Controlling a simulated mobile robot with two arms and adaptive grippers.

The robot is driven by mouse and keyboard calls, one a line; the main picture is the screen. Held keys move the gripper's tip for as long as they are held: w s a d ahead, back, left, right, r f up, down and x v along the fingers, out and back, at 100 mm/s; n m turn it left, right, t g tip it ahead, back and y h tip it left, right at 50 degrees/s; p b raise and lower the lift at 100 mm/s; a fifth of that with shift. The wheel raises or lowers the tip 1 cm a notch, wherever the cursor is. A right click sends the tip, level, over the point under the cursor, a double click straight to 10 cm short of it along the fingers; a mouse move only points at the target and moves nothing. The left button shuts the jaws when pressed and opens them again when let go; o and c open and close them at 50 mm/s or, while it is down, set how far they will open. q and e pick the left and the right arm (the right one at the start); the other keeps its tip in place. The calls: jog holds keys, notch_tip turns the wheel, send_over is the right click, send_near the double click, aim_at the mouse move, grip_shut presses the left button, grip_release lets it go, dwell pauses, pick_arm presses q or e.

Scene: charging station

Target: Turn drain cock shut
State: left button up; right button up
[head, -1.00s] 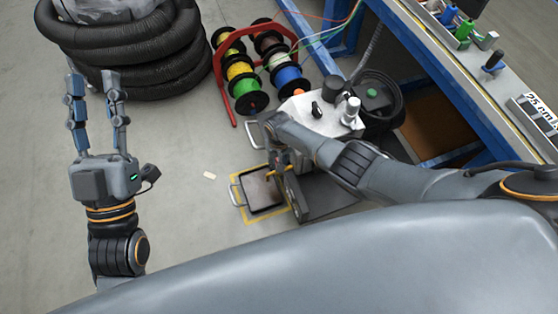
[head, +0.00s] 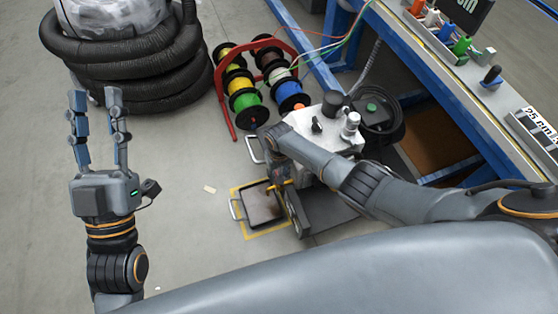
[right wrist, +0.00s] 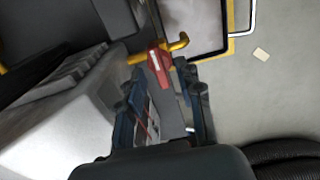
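The drain cock shows in the right wrist view as a red lever (right wrist: 158,62) on a yellow pipe (right wrist: 178,44). In the head view the yellow pipe (head: 279,183) peeks out beside my right arm, above a dark drip tray (head: 262,206). My right gripper (right wrist: 163,70) is open, with the red lever at or between its fingertips; I cannot tell whether it touches. In the head view this gripper is mostly hidden by its own arm. My left gripper (head: 92,98) is open and empty, out over the floor at the left.
A silver machine (head: 323,128) with black knobs stands next to my right forearm. A red rack of cable spools (head: 245,95) and coiled black hose (head: 135,65) are behind. A blue-framed workbench (head: 440,90) is at the right. The floor between my left gripper and the tray is mostly clear.

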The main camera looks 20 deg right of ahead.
notch_tip(320, 180, up, 10)
dwell(0.5)
dwell(0.3)
